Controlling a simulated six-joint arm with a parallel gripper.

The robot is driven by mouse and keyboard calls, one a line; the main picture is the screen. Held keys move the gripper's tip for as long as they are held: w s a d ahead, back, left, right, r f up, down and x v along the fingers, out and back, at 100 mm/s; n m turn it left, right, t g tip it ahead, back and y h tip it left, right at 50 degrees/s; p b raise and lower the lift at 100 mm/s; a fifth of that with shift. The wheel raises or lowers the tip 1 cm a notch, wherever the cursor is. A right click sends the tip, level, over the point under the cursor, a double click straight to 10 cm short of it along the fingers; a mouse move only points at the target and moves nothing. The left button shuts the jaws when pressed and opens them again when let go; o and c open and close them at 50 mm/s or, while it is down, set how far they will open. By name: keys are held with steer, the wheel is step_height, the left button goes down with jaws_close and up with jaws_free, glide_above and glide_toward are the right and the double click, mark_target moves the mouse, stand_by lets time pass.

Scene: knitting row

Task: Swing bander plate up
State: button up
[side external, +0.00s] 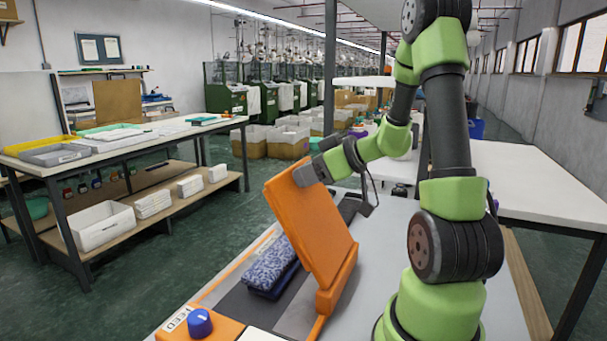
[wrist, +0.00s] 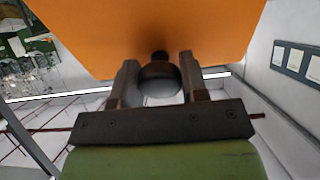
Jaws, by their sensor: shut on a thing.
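The orange bander plate (side external: 312,225) stands steeply tilted up from the machine bed, hinged along its lower edge. It fills the top of the wrist view (wrist: 150,25). My gripper (side external: 304,174) is at the plate's upper edge. In the wrist view my gripper (wrist: 160,77) has its two fingers on either side of a dark round knob (wrist: 159,84) on the plate and is shut on it. In the side view the knob is hidden by my gripper.
A folded blue patterned textile (side external: 270,268) lies on the dark strip of the bed beside the plate. A blue dial (side external: 200,322) sits at the front by a label. A white table (side external: 530,185) stands at right, a shelved workbench (side external: 150,140) at left.

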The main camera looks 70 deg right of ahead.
steer(key=shift+s+r, duration=0.1)
steer(key=s+g, duration=0.2)
steer(key=s, duration=0.1)
steer(key=shift+s+r, duration=0.1)
steer(key=shift+r, duration=0.25)
stand_by(0.4)
steer(key=s+g, duration=0.3)
steer(key=g, duration=0.1)
steer(key=shift+s, duration=0.2)
stand_by(0.3)
steer(key=shift+s+f+g, duration=0.15)
steer(key=shift+s+g, duration=0.85)
steer(key=shift+s, duration=0.7)
